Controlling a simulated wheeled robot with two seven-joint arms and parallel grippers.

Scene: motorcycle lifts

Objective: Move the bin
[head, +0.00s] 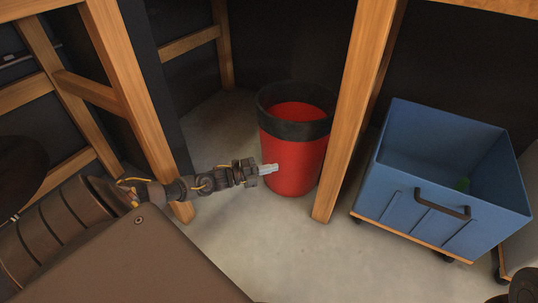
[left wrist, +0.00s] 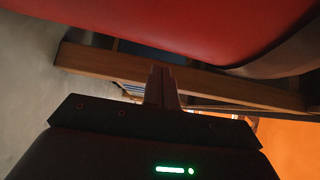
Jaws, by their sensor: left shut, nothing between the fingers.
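A round red bin (head: 293,160) with a wide black rim stands on the floor behind and between wooden legs. Its inside is red and no contents show. My left gripper (head: 270,169) is shut and empty, with its fingertips in front of the bin's lower left side. I cannot tell whether they touch it. In the left wrist view the red bin wall (left wrist: 170,25) fills the top, close beyond the shut fingers of the left gripper (left wrist: 163,72). My right gripper is not clearly in view.
A wooden leg (head: 352,120) stands just right of the bin, and another (head: 150,110) stands to its left. A blue wheeled crate (head: 420,210) with a black handle is at the right. Clear concrete floor (head: 270,240) lies in front.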

